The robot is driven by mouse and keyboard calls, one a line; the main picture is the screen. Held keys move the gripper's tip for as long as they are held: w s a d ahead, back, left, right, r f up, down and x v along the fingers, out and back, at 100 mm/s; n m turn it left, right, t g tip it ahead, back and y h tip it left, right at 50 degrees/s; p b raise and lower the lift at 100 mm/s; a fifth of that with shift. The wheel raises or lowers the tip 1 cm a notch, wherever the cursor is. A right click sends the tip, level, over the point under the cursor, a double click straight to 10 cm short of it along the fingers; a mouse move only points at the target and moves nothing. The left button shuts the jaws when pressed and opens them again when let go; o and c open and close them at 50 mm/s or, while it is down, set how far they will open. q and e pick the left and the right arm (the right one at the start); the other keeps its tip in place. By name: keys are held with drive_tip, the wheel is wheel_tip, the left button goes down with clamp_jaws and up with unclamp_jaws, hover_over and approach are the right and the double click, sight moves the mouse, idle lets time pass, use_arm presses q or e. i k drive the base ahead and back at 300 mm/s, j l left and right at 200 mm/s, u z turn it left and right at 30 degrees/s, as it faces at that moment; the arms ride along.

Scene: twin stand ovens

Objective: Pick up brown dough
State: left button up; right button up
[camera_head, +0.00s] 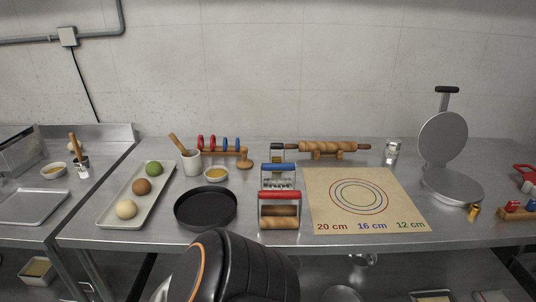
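The brown dough (142,186) is a round ball on a long pale tray (109,219) at the left of the steel table. It lies between a green dough ball (153,168) behind it and a cream dough ball (125,209) in front. The three balls are apart, and nothing covers the brown one. Neither my left nor my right gripper is in view. A black link with an orange ring, seemingly part of my arm, rises at the bottom middle, to the right of the tray and well clear of the dough.
A black round pan (205,208) stands right of the tray. Behind it are a pale cup (191,163) with a wooden tool and a small bowl (216,174). A marked mat (410,207) and an open press (446,143) are farther right. A gap separates the left counter.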

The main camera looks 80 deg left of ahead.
sight(142, 186)
drive_tip(key=u, duration=3.5)
